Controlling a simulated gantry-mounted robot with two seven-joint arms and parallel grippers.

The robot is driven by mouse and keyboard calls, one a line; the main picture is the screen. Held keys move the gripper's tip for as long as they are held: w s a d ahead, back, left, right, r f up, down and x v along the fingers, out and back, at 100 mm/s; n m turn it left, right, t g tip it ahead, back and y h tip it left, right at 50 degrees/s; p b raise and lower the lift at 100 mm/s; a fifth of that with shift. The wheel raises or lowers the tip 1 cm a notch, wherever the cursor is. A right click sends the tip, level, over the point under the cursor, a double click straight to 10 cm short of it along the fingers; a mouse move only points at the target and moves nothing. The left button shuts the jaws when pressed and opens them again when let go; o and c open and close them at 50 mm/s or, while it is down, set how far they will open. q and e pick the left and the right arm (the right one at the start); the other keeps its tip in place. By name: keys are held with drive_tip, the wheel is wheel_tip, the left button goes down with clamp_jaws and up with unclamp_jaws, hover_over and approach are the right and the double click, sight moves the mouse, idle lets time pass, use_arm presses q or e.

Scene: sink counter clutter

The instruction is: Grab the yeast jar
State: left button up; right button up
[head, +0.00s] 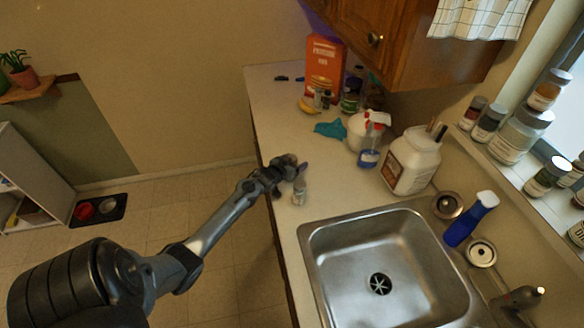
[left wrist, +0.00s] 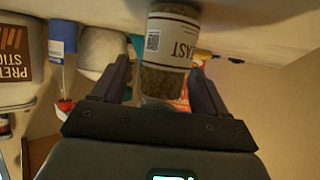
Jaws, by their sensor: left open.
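The yeast jar (head: 299,192) is a small clear jar standing on the counter near its front edge, left of the sink. In the left wrist view the jar (left wrist: 168,50) shows upside down, with brown contents and a white label reading "AST". My left gripper (head: 293,170) is at the jar in the head view. In the left wrist view its two fingers (left wrist: 160,80) are open, one on each side of the jar, with a gap visible beside the left finger. My right gripper is in neither view.
The steel sink (head: 318,240) lies right of the jar. Behind stand a large white tub (head: 411,162), a blue-labelled spray bottle (head: 369,150), a teal cloth (head: 331,129) and an orange box (head: 324,62). Counter around the jar is clear.

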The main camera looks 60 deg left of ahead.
use_arm(q)
drive_tip(key=shift+c, duration=0.3)
drive_tip(key=c, duration=1.1)
drive_tip(key=shift+o, duration=0.2)
